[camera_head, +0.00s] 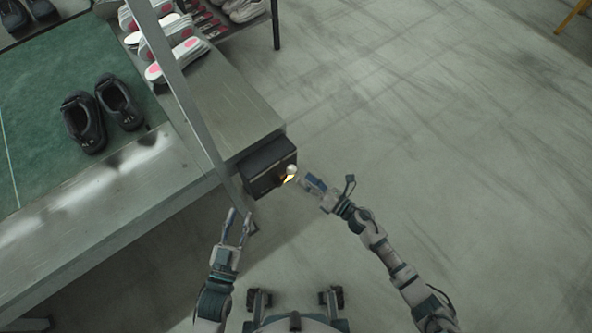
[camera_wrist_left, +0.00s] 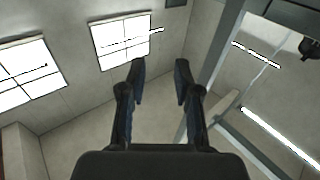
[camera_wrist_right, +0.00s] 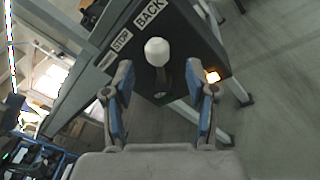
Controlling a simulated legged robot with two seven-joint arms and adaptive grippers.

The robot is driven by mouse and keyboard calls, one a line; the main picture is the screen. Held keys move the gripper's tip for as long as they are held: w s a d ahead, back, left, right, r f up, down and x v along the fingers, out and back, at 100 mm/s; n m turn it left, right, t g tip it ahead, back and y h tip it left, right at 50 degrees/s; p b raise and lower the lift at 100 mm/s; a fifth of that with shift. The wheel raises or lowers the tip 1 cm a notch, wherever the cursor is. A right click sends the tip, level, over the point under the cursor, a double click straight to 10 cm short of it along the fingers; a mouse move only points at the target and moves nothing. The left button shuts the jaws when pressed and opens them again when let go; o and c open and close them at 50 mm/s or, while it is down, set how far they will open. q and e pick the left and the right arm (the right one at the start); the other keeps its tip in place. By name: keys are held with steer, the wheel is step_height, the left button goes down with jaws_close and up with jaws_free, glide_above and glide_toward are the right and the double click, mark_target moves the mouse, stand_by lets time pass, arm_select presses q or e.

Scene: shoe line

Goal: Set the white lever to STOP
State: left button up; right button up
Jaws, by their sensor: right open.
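The white lever knob (camera_wrist_right: 157,52) stands out from a dark control box (camera_wrist_right: 180,22) in the right wrist view, with labels STOP (camera_wrist_right: 122,40) and BACK (camera_wrist_right: 149,12) beside it. In the head view the knob (camera_head: 291,170) is at the right face of the box (camera_head: 266,165) on the bench corner. My right gripper (camera_wrist_right: 160,100) is open, its fingers on either side of the lever's line, with the knob showing beyond and between the tips. Contact cannot be told. My left gripper (camera_head: 238,222) is open and empty, left of and below the box; it also shows in the left wrist view (camera_wrist_left: 159,75).
A lit orange lamp (camera_wrist_right: 212,76) is on the box beside the right finger. A metal bench (camera_head: 200,150) with a green belt (camera_head: 40,110) carries dark shoes (camera_head: 100,110). A grey post (camera_head: 180,85) rises by the bench.

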mark_target(294, 172)
steer(key=x, duration=0.5)
steer(key=shift+a, duration=0.5)
steer(key=shift+d, duration=0.2)
steer(key=shift+c, duration=0.3)
steer(key=shift+d, duration=0.2)
steer(key=c, duration=0.8)
jaws_close()
